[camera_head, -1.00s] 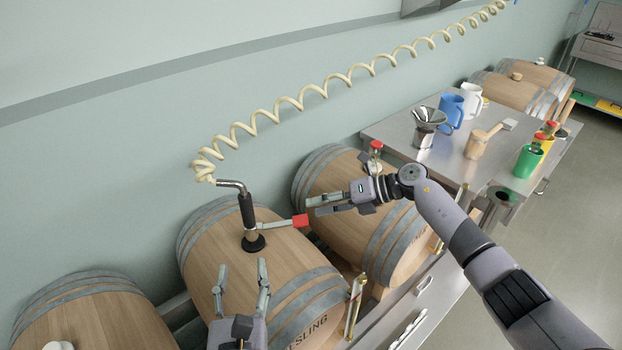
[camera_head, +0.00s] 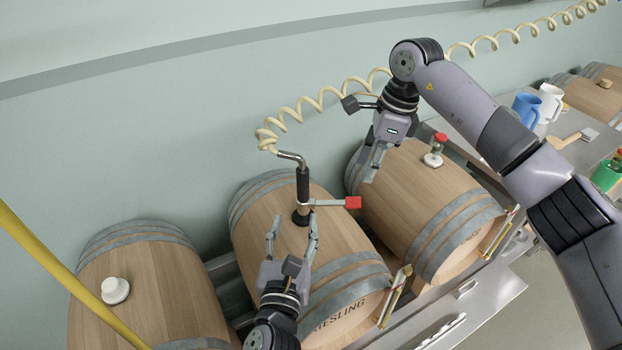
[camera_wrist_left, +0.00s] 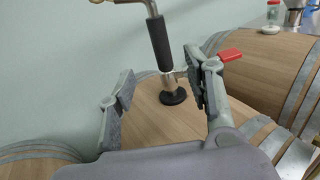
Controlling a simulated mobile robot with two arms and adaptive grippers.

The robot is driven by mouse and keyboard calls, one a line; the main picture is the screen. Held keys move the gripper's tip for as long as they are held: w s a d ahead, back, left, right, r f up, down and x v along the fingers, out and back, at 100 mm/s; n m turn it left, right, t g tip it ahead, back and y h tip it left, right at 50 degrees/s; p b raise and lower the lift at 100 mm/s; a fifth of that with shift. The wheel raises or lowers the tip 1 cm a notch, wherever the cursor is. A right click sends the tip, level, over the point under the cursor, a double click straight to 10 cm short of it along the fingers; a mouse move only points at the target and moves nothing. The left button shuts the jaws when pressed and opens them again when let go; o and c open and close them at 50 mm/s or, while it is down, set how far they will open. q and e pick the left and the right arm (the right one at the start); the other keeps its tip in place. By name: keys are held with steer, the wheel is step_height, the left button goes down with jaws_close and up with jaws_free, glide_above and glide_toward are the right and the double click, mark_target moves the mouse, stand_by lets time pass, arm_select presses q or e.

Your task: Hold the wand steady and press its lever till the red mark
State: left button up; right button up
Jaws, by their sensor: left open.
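The wand (camera_head: 303,186) has a black grip, a bent metal top and a black foot resting on the middle barrel (camera_head: 266,232). Its lever (camera_head: 326,203) sticks out to the right with a red end (camera_head: 353,202). In the left wrist view the wand (camera_wrist_left: 158,42) stands upright beyond my fingers. My left gripper (camera_head: 293,221) is open and empty, on the near side of the wand's lower part. My right gripper (camera_head: 367,168) hangs fingers down, above and right of the lever, apart from it. A brass-framed gauge (camera_head: 395,297) is on the barrel's front; no red mark is discernible there.
A coiled cream hose (camera_head: 330,98) runs from the wand up along the wall. The right barrel (camera_head: 425,200) carries a red-capped fitting (camera_head: 435,150). The left barrel (camera_head: 150,275) has a white bung (camera_head: 115,290). A yellow strip (camera_head: 60,265) crosses the lower left.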

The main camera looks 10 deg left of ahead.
mark_target(302, 187)
arm_select(q)
steer(key=w, duration=1.3)
steer(key=shift+c, duration=0.3)
jaws_close()
